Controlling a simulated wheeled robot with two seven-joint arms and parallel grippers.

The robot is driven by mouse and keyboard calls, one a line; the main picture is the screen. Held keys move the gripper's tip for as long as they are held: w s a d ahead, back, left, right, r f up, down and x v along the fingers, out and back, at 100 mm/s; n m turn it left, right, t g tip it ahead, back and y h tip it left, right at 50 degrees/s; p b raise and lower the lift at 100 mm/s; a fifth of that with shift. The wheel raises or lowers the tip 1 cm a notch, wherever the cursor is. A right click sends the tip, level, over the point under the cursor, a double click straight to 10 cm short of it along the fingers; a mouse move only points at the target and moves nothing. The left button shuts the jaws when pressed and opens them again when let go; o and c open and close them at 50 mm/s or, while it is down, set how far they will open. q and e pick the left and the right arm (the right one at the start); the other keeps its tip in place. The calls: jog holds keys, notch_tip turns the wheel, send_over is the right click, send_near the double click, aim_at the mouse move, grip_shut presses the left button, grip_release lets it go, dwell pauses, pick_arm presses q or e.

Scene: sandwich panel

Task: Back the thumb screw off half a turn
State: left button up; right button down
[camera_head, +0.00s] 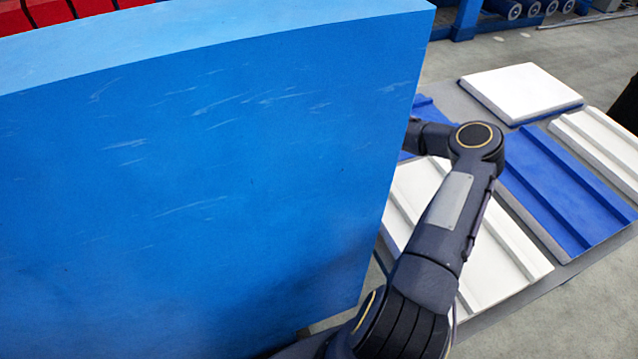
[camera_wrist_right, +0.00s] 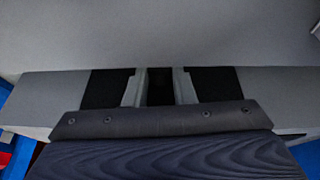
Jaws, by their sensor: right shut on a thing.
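In the right wrist view my right gripper (camera_wrist_right: 159,90) has its two pale grey fingers close together. They are shut on a small dark thing (camera_wrist_right: 160,84) between them, which seems to be the thumb screw; its shape and turn angle are too dark to read. A plain grey surface (camera_wrist_right: 160,35) lies just beyond the fingertips. In the head view my right arm reaches behind a large blue panel (camera_head: 190,180), which hides the right gripper and whatever it holds. My left gripper shows in neither view.
The blue panel fills the left of the head view. To its right, white and blue ribbed panels (camera_head: 560,185) lie on a grey base, with a flat white slab (camera_head: 522,92) behind. Red parts (camera_head: 50,12) show at the top left. Grey floor is open at the upper right.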

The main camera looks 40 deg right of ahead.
jog(key=shift+s+d+f+t+b, duration=0.15)
jog(key=shift+f+t+b, duration=0.1)
jog(key=shift+t+b, duration=0.15)
jog(key=shift+r+t+b, duration=0.25)
jog(key=shift+t+b, duration=0.15)
jog(key=shift+t, duration=0.2)
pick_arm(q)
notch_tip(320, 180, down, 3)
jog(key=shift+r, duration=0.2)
pick_arm(e)
jog(key=shift+n+h, duration=0.3)
jog(key=c, duration=1.2)
grip_release()
jog(key=shift+r, duration=0.1)
pick_arm(q)
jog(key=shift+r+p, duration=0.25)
jog(key=shift+p, duration=0.05)
pick_arm(e)
jog(key=v, duration=0.7)
jog(key=shift+s+r, duration=0.2)
jog(key=shift+r, duration=0.05)
